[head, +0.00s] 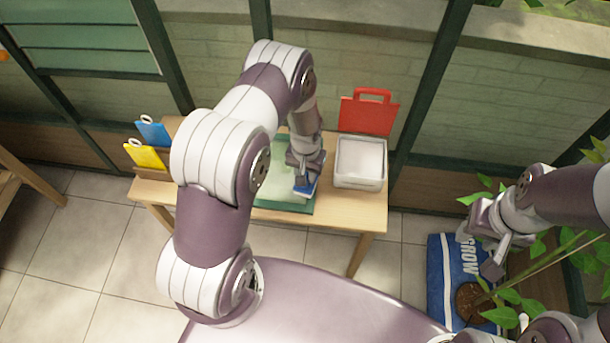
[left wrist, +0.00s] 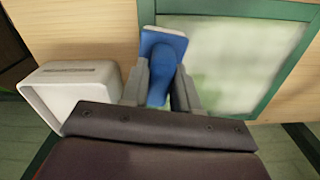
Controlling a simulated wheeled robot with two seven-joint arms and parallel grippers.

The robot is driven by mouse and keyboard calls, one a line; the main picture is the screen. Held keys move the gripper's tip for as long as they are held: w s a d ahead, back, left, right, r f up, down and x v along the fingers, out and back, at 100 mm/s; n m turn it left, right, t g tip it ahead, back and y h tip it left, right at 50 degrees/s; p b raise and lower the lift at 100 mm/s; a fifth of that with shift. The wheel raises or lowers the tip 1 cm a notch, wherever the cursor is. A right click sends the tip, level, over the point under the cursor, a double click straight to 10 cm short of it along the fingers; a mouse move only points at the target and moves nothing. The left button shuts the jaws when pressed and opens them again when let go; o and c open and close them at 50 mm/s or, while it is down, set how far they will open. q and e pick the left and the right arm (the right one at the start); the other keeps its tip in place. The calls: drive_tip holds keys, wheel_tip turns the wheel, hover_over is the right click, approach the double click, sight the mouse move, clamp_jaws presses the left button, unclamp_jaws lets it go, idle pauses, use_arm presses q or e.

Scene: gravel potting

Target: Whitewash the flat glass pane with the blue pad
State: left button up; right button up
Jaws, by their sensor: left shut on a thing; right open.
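The glass pane (head: 267,197) lies flat in a green frame on the wooden table, partly hidden by my left arm. In the left wrist view the pane (left wrist: 240,65) looks pale and cloudy, with uneven whitish patches. My left gripper (head: 303,180) is shut on the blue pad (head: 305,187), near the right side of the frame. In the left wrist view the blue pad (left wrist: 162,55) has a pale edge at its far end and lies over the frame's edge; I cannot tell whether it touches. My right gripper (head: 492,252) is open and empty, off to the right of the table.
A white tub (head: 345,182) stands right of the pane, with a red board (head: 368,114) behind it. Blue (head: 153,133) and yellow (head: 144,158) boards stand at the table's left end. A blue bag (head: 437,275) and plants are at the right.

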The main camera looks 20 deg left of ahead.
use_arm(q)
drive_tip(key=shift+s+a+r+p, duration=0.1)
drive_tip(key=shift+r+p, duration=0.2)
drive_tip(key=shift+r, duration=0.15)
drive_tip(key=shift+s+a+r+p, duration=0.1)
drive_tip(key=shift+r+p, duration=0.15)
drive_tip(key=shift+r, duration=0.2)
wheel_tip(320, 180, up, 2)
drive_tip(key=shift+d+r+p, duration=0.1)
drive_tip(key=shift+p, duration=0.75)
drive_tip(key=shift+r+p, duration=0.65)
drive_tip(key=shift+r, duration=0.3)
drive_tip(key=shift+w, duration=0.1)
